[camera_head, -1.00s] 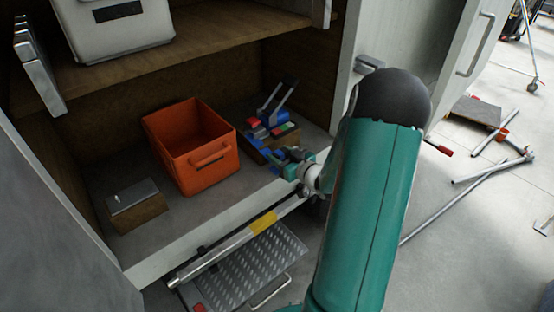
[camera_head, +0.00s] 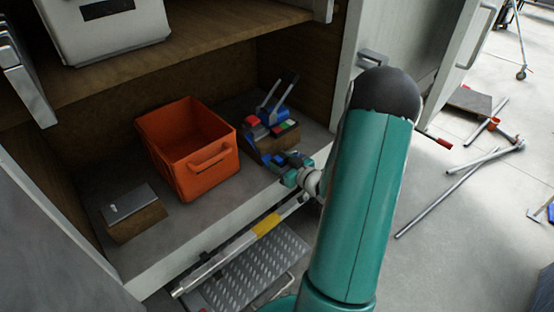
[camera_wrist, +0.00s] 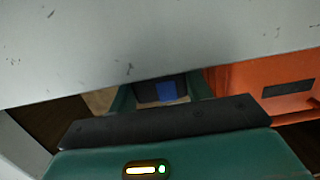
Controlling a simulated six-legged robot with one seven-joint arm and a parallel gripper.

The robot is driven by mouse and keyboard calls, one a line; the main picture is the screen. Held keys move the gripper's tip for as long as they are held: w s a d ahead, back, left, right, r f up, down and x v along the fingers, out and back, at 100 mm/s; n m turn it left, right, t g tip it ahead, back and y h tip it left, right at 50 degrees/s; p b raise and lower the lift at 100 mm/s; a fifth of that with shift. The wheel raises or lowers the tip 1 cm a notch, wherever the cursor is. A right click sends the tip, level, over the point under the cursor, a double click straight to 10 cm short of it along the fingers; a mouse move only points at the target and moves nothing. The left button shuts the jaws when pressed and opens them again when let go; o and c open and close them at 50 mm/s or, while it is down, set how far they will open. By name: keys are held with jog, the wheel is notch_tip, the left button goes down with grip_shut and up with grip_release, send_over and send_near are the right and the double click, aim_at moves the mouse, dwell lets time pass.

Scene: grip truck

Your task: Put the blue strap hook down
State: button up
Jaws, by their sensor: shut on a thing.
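My gripper (camera_head: 296,167) is at the front edge of the truck's lower shelf, in front of a wooden block with clips. It is shut on the blue strap hook, a small part of which shows as a blue patch (camera_wrist: 166,91) between the teal fingers in the wrist view. Most of the hook is hidden by my gripper. In the head view, blue and dark bits show at the fingers, too small to separate clearly. I cannot tell whether the hook touches the shelf.
An orange bin (camera_head: 205,183) stands left of my gripper. A wooden block with a grey plate (camera_head: 128,201) lies further left. Red, green and blue clips (camera_head: 272,125) sit on the block behind. A pale panel (camera_wrist: 150,45) fills the upper wrist view. Bare shelf (camera_head: 185,215) lies before the bin.

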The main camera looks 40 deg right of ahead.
jog(key=shift+s+r, duration=0.25)
jog(key=shift+s, duration=0.1)
jog(key=shift+w+f, duration=0.2)
jog(key=shift+f, duration=0.15)
jog(key=o, duration=0.8)
jog(key=shift+s+r, duration=0.1)
jog(key=shift+s, duration=0.1)
jog(key=shift+o, duration=1.2)
jog(key=shift+w, duration=0.1)
